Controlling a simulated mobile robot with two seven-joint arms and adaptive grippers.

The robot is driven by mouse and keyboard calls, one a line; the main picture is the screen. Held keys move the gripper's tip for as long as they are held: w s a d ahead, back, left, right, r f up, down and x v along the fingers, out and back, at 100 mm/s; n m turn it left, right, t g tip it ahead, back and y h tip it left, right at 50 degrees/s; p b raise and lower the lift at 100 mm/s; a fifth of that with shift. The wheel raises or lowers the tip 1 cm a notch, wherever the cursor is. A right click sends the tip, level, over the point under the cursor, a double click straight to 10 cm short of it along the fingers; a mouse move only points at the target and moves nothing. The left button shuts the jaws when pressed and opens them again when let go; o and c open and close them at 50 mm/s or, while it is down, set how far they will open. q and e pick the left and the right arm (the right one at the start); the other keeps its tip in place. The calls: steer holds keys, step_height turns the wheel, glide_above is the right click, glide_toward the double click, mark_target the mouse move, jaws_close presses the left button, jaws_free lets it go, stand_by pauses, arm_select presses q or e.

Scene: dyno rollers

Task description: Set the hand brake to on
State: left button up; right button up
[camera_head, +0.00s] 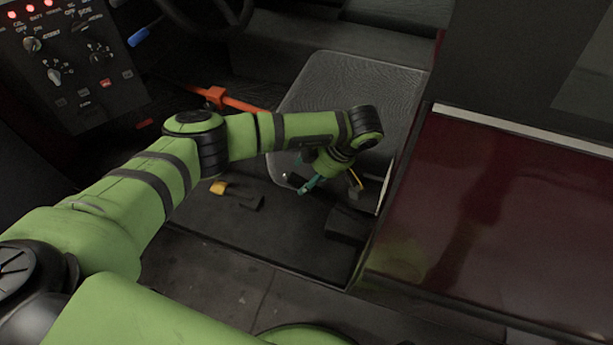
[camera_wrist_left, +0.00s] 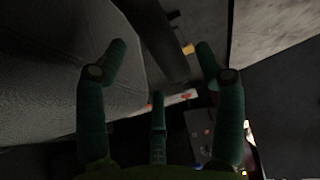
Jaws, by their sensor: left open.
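My left gripper (camera_head: 328,184) hangs beside the front edge of the dark grey seat (camera_head: 345,82), fingers pointing down. In the left wrist view its fingers (camera_wrist_left: 160,58) are spread and empty. A dark, lever-like bar (camera_wrist_left: 163,42) runs from the top of that view towards the gap between the fingertips. It looks like the hand brake, but I cannot be sure, and contact is not clear. In the head view a dark block (camera_head: 346,226) stands low beside the gripper; I cannot tell if it is the same part. My right gripper is out of view.
A dark red panel (camera_head: 490,230) borders the right side. A control panel (camera_head: 65,65) with red lights stands at the upper left. An orange bar (camera_head: 240,103) lies behind my left arm. A small yellow piece (camera_head: 218,187) sits on the dark ledge. Grey floor (camera_head: 225,285) shows in front.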

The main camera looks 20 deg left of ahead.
arm_select(q)
steer(key=v, duration=0.5)
steer(key=shift+r, duration=0.1)
stand_by(0.4)
